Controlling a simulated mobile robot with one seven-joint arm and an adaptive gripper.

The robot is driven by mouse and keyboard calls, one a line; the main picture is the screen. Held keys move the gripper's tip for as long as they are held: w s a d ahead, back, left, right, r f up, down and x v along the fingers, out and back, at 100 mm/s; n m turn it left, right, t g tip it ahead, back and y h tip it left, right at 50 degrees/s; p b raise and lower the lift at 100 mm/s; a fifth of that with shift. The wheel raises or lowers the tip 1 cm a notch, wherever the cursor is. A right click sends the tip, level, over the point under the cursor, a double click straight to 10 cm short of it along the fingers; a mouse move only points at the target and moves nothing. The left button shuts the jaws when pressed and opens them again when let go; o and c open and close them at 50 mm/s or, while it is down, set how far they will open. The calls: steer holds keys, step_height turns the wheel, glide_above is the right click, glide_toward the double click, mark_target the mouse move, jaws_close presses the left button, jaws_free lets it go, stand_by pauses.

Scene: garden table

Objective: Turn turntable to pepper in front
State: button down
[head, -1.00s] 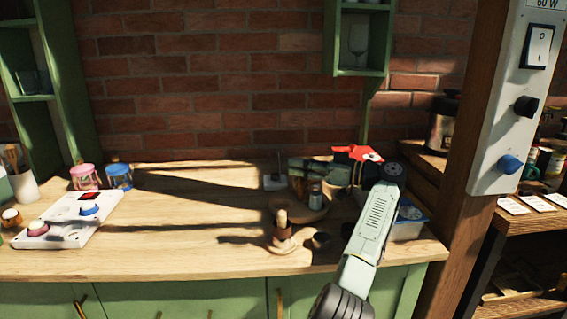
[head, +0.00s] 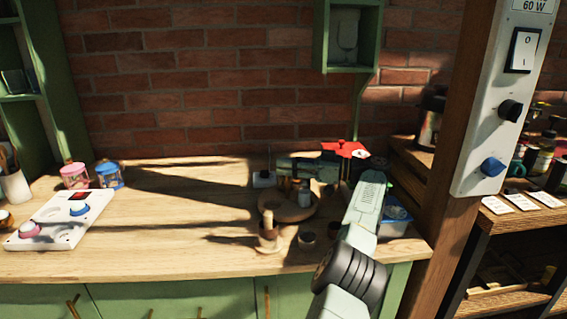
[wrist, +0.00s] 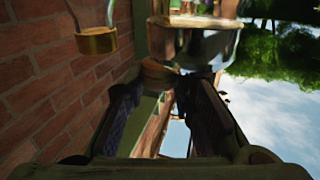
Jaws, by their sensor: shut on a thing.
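The turntable (head: 287,212) is a round wooden board on the right part of the table. A small grey-topped shaker (head: 303,194) stands on it. Other items at its back are dark and partly hidden by my arm. I cannot tell which item is the pepper. My gripper (wrist: 172,82) is closed on a round wooden piece (wrist: 158,72) in the wrist view; it looks like part of the turntable, but this is not certain. A blurred glass and metal container (wrist: 205,42) is just beyond the fingertips.
A wooden upright piece (head: 268,234) and small dark cups (head: 306,240) stand in front of the turntable. A blue-rimmed container (head: 396,215) is at the right, beside my arm. A white panel (head: 60,222) lies at the left. The middle of the table is clear.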

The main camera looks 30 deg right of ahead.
steer(key=shift+d, duration=0.1)
steer(key=c, duration=1.3)
jaws_free()
